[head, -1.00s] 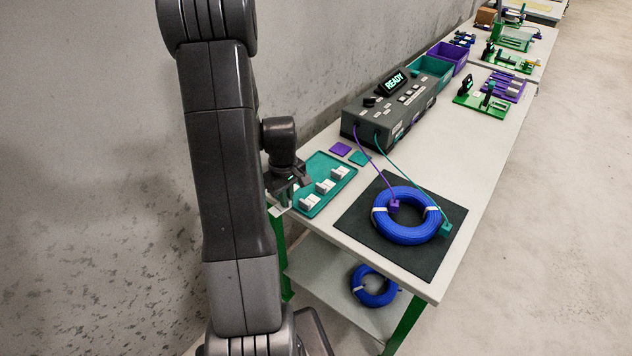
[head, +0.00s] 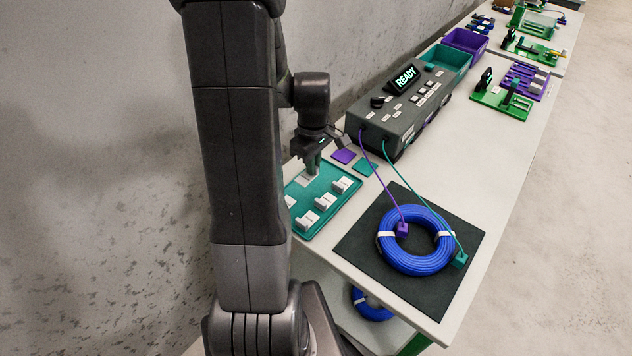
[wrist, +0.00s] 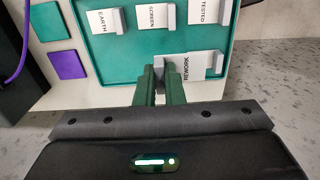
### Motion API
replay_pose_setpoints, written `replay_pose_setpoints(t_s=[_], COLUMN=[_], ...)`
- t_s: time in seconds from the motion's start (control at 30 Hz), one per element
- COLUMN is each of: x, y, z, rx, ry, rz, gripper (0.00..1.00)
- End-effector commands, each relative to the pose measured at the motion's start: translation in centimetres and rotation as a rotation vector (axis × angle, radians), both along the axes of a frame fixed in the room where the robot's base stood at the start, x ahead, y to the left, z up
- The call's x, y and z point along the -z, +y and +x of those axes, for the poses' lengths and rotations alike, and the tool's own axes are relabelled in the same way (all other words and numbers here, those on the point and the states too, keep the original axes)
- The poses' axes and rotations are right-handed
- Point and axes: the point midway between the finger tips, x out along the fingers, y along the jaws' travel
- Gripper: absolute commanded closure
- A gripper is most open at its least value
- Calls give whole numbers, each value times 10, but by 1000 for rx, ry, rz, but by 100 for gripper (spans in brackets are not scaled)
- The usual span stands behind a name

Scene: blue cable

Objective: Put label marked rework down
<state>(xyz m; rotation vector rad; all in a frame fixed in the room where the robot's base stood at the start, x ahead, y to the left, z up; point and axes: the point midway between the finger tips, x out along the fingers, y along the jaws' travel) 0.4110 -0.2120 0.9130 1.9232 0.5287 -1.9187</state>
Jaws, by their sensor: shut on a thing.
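My gripper (head: 313,167) is over the back part of the teal label tray (head: 329,218). Its green fingers (wrist: 160,80) are shut on the white label marked REWORK (wrist: 172,74), whose text shows partly behind the fingers in the wrist view. In the head view this label (head: 303,181) is low over the tray; I cannot tell whether it touches the tray floor. Labels marked EARTH (wrist: 104,22), SCREEN (wrist: 153,17) and TESTED (wrist: 204,12) stand in one row. Another label (wrist: 203,65), its text unreadable, is right beside REWORK in the wrist view.
A purple square (head: 344,156) and a teal square (head: 365,167) lie beside the tray. A dark tester reading READY (head: 404,110) stands behind them. Purple and teal leads run to the blue cable coil (head: 416,262) on a black mat (head: 360,249). The wall is close on the left.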

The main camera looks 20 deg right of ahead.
Motion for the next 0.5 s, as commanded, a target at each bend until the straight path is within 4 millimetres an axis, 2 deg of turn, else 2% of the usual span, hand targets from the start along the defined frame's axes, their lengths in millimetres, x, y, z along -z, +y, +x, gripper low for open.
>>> replay_pose_setpoints(t_s=[0.2,0.5], x=[37,63], y=[1,1], z=[-1,-1], rx=[0,1], ry=[6,5], rz=[2,2], gripper=[100,100])
